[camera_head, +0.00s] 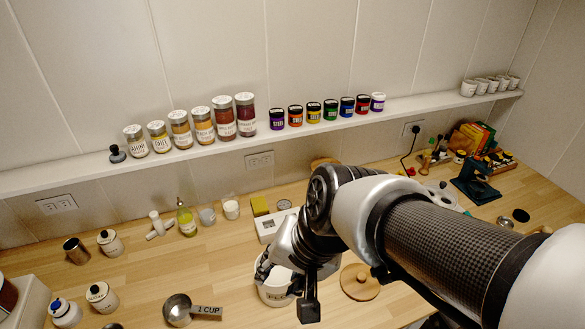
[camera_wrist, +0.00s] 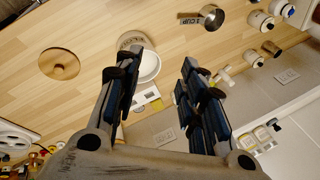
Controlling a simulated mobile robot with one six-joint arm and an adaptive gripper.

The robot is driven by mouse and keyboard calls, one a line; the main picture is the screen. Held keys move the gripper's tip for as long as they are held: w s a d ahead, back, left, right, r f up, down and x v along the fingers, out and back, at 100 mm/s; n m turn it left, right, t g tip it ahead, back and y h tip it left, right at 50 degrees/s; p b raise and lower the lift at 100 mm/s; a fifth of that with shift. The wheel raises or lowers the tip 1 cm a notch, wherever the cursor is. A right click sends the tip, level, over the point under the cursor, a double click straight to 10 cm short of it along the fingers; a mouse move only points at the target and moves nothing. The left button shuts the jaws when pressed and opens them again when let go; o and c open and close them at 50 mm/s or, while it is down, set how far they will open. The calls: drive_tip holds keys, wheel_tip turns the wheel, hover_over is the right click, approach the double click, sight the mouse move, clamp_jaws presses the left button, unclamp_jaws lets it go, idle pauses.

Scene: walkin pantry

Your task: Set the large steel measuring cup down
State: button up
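The large steel measuring cup (camera_head: 178,309) sits on the wooden counter at the front left, its handle marked "1 CUP" pointing right. It also shows at the top of the wrist view (camera_wrist: 211,17), apart from my fingers. My gripper (camera_head: 287,281) is to the right of the cup, over an open white canister (camera_head: 273,296). In the wrist view my gripper (camera_wrist: 155,60) has its two fingers spread with nothing held between them. The canister (camera_wrist: 149,66) shows beyond the gap, partly behind the left finger. Its contents are not clear.
A round wooden lid (camera_head: 360,282) lies right of the canister. A white scale (camera_head: 268,231) stands behind it. Lidded jars (camera_head: 102,297) stand left of the cup. A shelf (camera_head: 350,122) with jars runs along the wall. Bare counter lies between cup and scale.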

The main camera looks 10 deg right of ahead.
drive_tip(key=s+d+r+n+t+h, duration=0.1)
drive_tip(key=s+d+r+n+h, duration=0.1)
drive_tip(key=s+d+n, duration=0.3)
drive_tip(key=s+d+r, duration=0.1)
drive_tip(key=s+d, duration=0.1)
drive_tip(key=d, duration=0.1)
drive_tip(key=shift+r+n+h, duration=0.2)
drive_tip(key=shift+n+h, duration=0.1)
drive_tip(key=shift+h, duration=0.1)
wheel_tip(320, 180, down, 8)
drive_tip(key=b, duration=0.8)
drive_tip(key=shift+r, duration=0.25)
drive_tip(key=shift+c, duration=0.4)
drive_tip(key=shift+a, duration=0.1)
